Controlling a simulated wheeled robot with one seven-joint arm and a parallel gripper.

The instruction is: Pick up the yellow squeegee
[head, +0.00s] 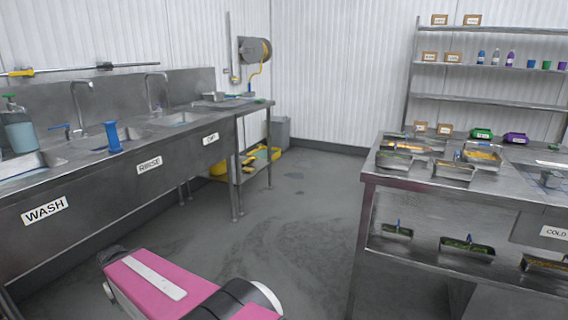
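I cannot clearly make out a yellow squeegee in the head view. A yellow piece (21,72) sits on the long thin bar along the wall above the sinks at the far left, and it is too small to identify. Another yellow item (262,154) lies low by the end of the sink counter, partly hidden by the table legs; its shape is also unclear. My pink and white arm shows at the bottom of the picture, above the floor and apart from both. My gripper is not in view.
A long steel sink counter (125,187) runs along the left, with taps and a soap bottle (19,134). A steel food counter (430,190) with several trays stands at the right, a shelf rack (487,100) behind it. The grey floor (300,205) between them is clear.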

